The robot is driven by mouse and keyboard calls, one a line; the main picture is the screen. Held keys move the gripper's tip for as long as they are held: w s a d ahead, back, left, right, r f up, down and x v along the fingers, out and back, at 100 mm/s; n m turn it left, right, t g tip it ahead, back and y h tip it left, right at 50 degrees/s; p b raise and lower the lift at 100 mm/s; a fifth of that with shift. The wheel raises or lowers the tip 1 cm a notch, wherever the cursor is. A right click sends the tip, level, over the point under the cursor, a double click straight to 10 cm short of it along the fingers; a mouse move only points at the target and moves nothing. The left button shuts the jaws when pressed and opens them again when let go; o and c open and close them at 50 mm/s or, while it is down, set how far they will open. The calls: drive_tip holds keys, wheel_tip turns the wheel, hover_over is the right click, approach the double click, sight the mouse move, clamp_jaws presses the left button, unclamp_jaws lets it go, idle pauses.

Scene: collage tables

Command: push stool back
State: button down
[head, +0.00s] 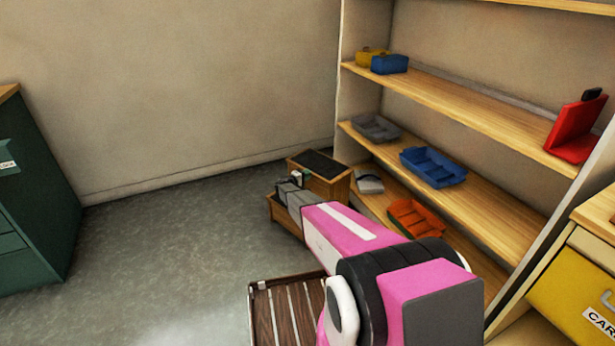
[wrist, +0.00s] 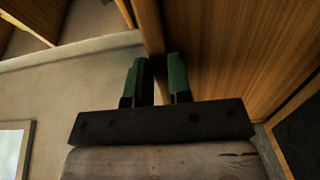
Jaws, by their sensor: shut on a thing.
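The stool (head: 340,187) is a wooden step stool with a dark tread on its upper step. It stands on the grey floor beside the shelf unit in the head view. My gripper (head: 297,179) is at its upper step, and my pink arm hides part of the lower step. In the wrist view, the green fingertips of my gripper (wrist: 157,66) are shut on an edge of the stool's wooden panel (wrist: 235,45). A dark surface, probably the tread, shows at the lower right there.
A shelf unit (head: 450,98) with several coloured trays and boxes stands right of the stool. A slatted wooden piece (head: 290,315) lies in front, partly under my arm. A green cabinet (head: 32,200) stands at left. The floor (head: 165,235) between is clear.

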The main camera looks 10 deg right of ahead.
drive_tip(key=shift+s+d, duration=0.1)
drive_tip(key=shift+s, duration=0.15)
drive_tip(key=c, duration=1)
unclamp_jaws()
drive_tip(key=shift+o, duration=0.2)
drive_tip(key=v, duration=1)
drive_tip(key=shift+a, duration=0.4)
drive_tip(key=shift+s, duration=0.15)
